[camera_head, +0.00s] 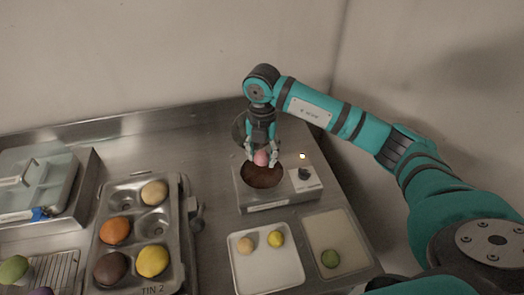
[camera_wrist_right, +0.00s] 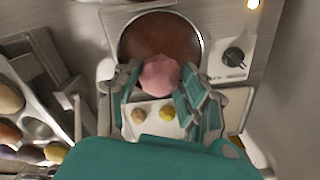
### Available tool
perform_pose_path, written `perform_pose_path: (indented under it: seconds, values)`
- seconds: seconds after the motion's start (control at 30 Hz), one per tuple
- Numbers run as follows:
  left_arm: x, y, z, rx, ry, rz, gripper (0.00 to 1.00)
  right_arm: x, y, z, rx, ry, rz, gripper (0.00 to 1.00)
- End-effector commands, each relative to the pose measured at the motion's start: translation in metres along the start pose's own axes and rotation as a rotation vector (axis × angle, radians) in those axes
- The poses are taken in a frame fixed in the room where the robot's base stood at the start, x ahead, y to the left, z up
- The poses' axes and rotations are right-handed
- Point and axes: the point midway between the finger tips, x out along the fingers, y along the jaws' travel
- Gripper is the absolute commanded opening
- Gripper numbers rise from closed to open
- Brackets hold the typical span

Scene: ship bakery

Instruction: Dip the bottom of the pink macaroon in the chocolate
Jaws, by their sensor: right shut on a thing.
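The pink macaroon (camera_head: 261,158) is held between the fingers of my right gripper (camera_head: 261,155). In the right wrist view the pink macaroon (camera_wrist_right: 159,75) sits between the two fingertips, over the near edge of the round chocolate pot. The chocolate (camera_head: 263,176) is dark brown and fills the round well of a square metal warmer (camera_head: 246,197). It also shows in the right wrist view (camera_wrist_right: 160,34). The macaroon is at or above the chocolate's far side in the head view; I cannot tell whether its bottom touches. My left gripper is not in view.
A white tray (camera_head: 266,280) with two small macaroons stands in front of the warmer. Beside it is a tray (camera_head: 333,222) with a green macaroon. A muffin tin (camera_head: 128,222) with several macaroons is at left. The warmer has a dark knob (camera_head: 304,173). A wall stands behind.

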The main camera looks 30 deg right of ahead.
Motion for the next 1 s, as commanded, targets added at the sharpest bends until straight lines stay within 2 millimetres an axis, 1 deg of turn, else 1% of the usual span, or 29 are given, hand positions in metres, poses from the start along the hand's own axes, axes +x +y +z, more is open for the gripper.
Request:
perform_pose_path:
  seconds: [0.03,0.6,0.77,1.0]
  values:
    - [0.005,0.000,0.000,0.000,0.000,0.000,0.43,0.007,0.000,0.000,0.000,0.000,0.000,0.25]
    - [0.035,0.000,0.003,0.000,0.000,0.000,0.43,0.051,0.000,0.000,0.000,0.001,0.000,0.25]
    - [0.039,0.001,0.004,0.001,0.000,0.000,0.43,0.056,0.000,0.000,0.000,0.000,0.001,0.25]
    - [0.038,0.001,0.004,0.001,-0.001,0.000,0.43,0.056,0.000,0.000,0.000,0.000,0.001,0.25]
